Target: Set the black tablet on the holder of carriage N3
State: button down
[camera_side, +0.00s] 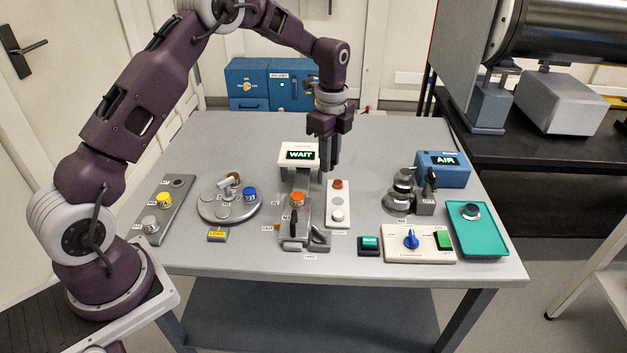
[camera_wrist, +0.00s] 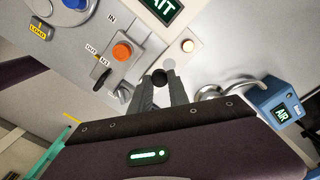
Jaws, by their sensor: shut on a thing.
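My gripper (camera_side: 330,168) hangs fingers down above the table, just right of the white WAIT unit (camera_side: 284,161). In the wrist view its fingertips (camera_wrist: 160,85) are shut on a small black round piece, which looks like the black tablet (camera_wrist: 160,76). The tablet is hard to make out in the side view. Carriage N3 (camera_side: 291,231) is on the grey slide in front of the WAIT unit, left of and nearer the front than my gripper. An orange tablet (camera_side: 297,199) sits on this slide assembly; it also shows in the wrist view (camera_wrist: 122,51).
A white plate (camera_side: 332,200) with a red-orange button and a pale disc lies just right of the slide. A round turntable (camera_side: 228,206) stands left. A metal fixture (camera_side: 401,192), blue AIR box (camera_side: 443,168) and teal tray (camera_side: 480,237) with a dark round piece stand right.

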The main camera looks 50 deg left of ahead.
jog(key=r, duration=0.2)
send_over(298, 195)
jog(key=shift+f, duration=3.4)
jog(key=shift+f, duration=0.6)
jog(key=c, duration=1.2)
grip_release()
jog(key=shift+o, duration=0.2)
